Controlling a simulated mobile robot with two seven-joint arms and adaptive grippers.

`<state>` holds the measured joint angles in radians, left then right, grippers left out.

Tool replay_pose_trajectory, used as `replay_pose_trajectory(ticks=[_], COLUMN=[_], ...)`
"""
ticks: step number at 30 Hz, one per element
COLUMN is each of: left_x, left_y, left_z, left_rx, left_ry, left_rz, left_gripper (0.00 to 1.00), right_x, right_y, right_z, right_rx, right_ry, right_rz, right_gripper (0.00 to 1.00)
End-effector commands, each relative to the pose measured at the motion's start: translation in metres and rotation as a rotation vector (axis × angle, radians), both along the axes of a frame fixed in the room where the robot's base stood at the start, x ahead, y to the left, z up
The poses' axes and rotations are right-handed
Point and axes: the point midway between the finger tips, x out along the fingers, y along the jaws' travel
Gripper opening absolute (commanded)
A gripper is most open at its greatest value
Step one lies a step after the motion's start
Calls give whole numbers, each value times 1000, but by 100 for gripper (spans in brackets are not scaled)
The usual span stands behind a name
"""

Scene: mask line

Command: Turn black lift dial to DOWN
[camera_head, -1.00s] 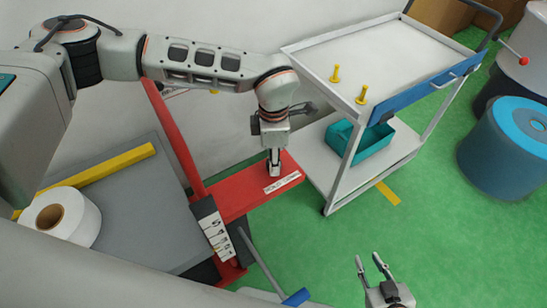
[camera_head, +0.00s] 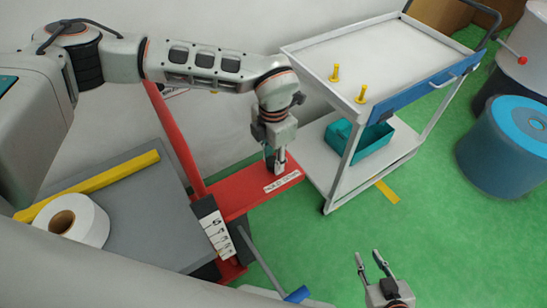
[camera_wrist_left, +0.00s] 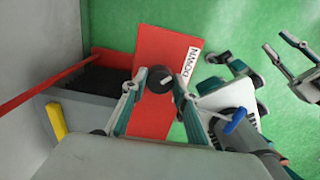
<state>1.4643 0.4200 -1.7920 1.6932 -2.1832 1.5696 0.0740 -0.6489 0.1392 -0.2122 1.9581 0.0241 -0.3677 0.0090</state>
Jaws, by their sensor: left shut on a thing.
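The black lift dial (camera_wrist_left: 160,79) is round with a short pale mark on its face and sits on the red panel (camera_wrist_left: 158,38). The mark is slanted in the left wrist view. A white label with dark lettering (camera_wrist_left: 187,64) lies beside it; I seem to read DOWN. My left gripper (camera_head: 278,168) points down onto the panel and is shut on the dial, one finger on each side, as the left wrist view also shows (camera_wrist_left: 159,86). In the head view its fingers hide the dial. My right gripper (camera_head: 371,262) is open and empty over the green floor.
A white cart (camera_head: 290,50) with two yellow pegs and a teal bin (camera_head: 368,150) stands right of the panel. Left are a grey surface (camera_head: 130,215) with a white roll (camera_head: 85,228) and a yellow bar (camera_head: 95,184). A blue drum (camera_head: 500,165) stands far right.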

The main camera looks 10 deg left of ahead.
Motion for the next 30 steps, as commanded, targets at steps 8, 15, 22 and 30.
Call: replay_pose_trajectory(ticks=[8, 15, 22, 30], left_x=[1, 1, 0, 0], left_y=[0, 0, 0, 0], left_z=[1, 1, 0, 0], left_rx=[-1, -1, 0, 0], left_ry=[-1, -1, 0, 0], left_rz=[4, 2, 1, -9], left_gripper=[7, 45, 45, 45], right_x=[0, 2, 1, 1], right_y=[0, 0, -1, 0], right_z=[1, 3, 2, 2], right_rx=[0, 1, -2, 0], right_ry=[-1, -6, -4, -3], right_rz=[0, 0, 1, 0], right_gripper=[27, 27, 27, 27])
